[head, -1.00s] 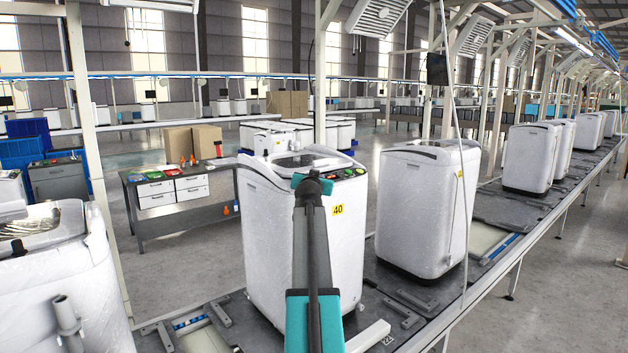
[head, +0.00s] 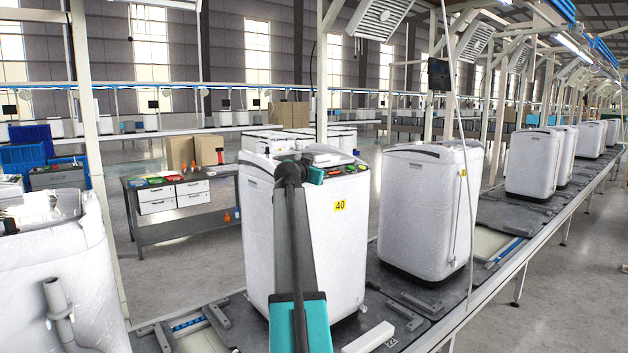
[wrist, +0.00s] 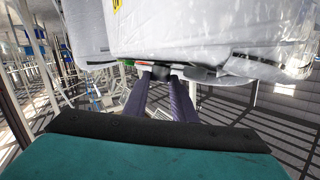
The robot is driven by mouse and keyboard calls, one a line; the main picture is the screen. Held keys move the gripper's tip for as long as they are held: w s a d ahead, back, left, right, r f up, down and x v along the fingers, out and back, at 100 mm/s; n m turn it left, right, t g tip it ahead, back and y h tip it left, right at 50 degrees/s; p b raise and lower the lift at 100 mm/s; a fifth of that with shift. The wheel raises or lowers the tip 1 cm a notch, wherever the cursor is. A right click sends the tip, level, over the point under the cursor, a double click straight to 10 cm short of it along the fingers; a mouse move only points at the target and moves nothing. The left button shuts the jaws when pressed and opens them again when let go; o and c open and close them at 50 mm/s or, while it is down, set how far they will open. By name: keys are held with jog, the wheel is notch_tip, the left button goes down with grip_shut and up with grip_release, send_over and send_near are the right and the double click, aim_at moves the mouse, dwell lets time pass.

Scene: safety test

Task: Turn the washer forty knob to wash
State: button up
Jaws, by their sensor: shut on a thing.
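The washer with the yellow 40 label (head: 340,206) stands in the middle of the head view, white and upright on the line. Its control panel (head: 345,170) runs along the top front edge, with small red and green parts. My gripper (head: 312,174) is at the left part of this panel, my arm rising in front of the washer. In the wrist view my gripper (wrist: 161,74) has its two dark fingers close together at the panel edge, beside green and red parts. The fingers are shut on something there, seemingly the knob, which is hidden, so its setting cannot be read.
Another white washer (head: 428,210) stands to the right on the conveyor (head: 487,243), with more beyond. A wrapped washer (head: 60,285) is close at the left. A grey workbench (head: 180,222) with drawers stands behind left. A thin pole (head: 456,130) rises at the right.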

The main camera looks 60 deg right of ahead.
jog(key=shift+w+r+m+g+b, duration=0.1)
jog(key=shift+w+m+g+b, duration=0.15)
jog(key=shift+b, duration=0.4)
jog(key=o, duration=1)
jog(key=shift+o, duration=0.2)
jog(key=shift+s, duration=0.1)
jog(key=shift+a, duration=0.15)
jog(key=shift+s+a, duration=0.25)
jog(key=shift+a, duration=0.35)
jog(key=b+v, duration=0.3)
jog(key=v, duration=0.9)
jog(key=shift+a+r, duration=0.15)
jog(key=shift+w, duration=0.1)
